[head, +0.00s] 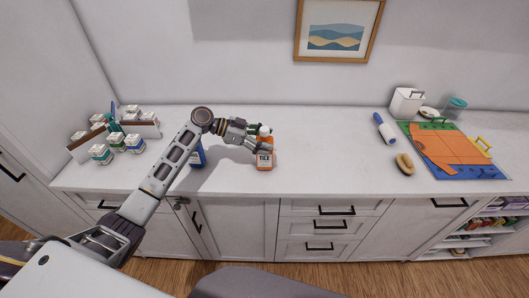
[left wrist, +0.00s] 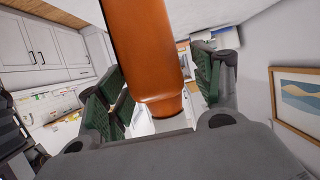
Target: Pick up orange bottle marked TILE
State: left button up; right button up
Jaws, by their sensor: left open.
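The orange bottle marked TILE (head: 264,160) stands upright on the white counter, with a white cap on top. My left gripper (head: 262,137) reaches in from the left at the bottle's upper part. In the left wrist view the orange bottle (left wrist: 148,50) lies between the two green-padded fingers of the left gripper (left wrist: 160,95). The fingers are open, with gaps showing beside the bottle. Part of the bottle's top is covered by the gripper in the head view. My right gripper is not in view.
A blue bottle (head: 198,156) stands just left of the orange one, partly behind my arm. Several small jars (head: 101,154) stand at the left. A sponge (head: 404,164), a blue-and-white roll (head: 384,127) and coloured boards (head: 449,150) lie at the right. The counter between is clear.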

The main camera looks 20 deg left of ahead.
pick_arm(q)
grip_shut()
dwell(0.5)
